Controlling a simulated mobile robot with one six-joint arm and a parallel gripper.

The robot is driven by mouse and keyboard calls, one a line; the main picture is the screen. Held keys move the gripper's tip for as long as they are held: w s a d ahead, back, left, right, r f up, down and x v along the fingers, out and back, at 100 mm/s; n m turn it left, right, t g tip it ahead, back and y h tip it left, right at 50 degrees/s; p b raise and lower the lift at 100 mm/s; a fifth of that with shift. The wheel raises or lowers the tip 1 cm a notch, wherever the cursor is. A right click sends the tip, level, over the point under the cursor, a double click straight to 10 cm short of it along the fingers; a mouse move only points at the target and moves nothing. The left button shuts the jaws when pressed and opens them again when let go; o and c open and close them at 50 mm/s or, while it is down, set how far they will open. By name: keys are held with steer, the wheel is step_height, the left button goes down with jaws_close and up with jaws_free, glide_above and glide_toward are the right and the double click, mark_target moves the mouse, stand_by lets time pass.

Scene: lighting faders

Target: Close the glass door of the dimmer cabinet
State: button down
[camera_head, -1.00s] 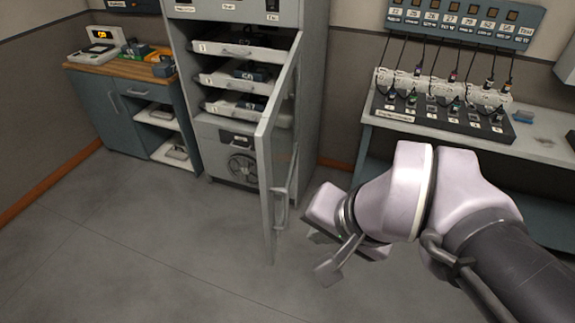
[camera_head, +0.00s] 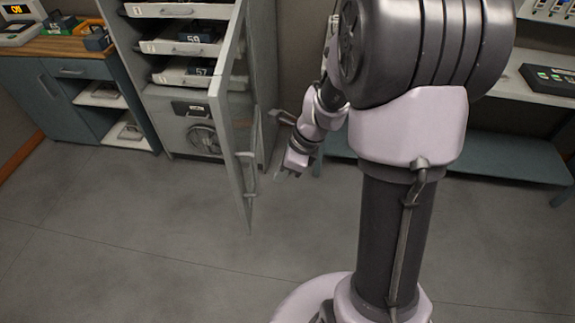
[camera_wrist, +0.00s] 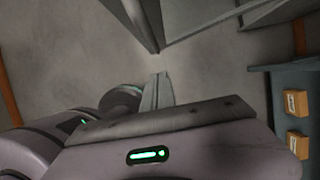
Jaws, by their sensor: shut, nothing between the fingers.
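The dimmer cabinet (camera_head: 263,60) stands at the upper left of the head view. Its glass door (camera_head: 232,125) is wide open and sticks out toward the camera, with a bar handle (camera_head: 249,172) near its free edge. My gripper (camera_head: 279,174) is just right of the door, on the handle side, low down. It looks shut and empty; I cannot tell whether it touches the door. In the wrist view my closed fingers (camera_wrist: 158,88) point toward the floor, with a grey upright panel edge ahead of them.
A blue side cabinet (camera_head: 60,100) stands at the left. A bench (camera_head: 500,150) with a lower shelf is behind my arm at the right. The floor (camera_head: 130,215) in front is clear.

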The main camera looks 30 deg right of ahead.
steer(key=shift+w+a+r+b, duration=0.1)
steer(key=shift+w+a+b, duration=0.05)
steer(key=shift+w+a, duration=0.55)
steer(key=shift+w+a+r+b, duration=0.15)
steer(key=shift+w+a, duration=0.3)
steer(key=shift+a, duration=0.4)
steer(key=shift+f, duration=0.1)
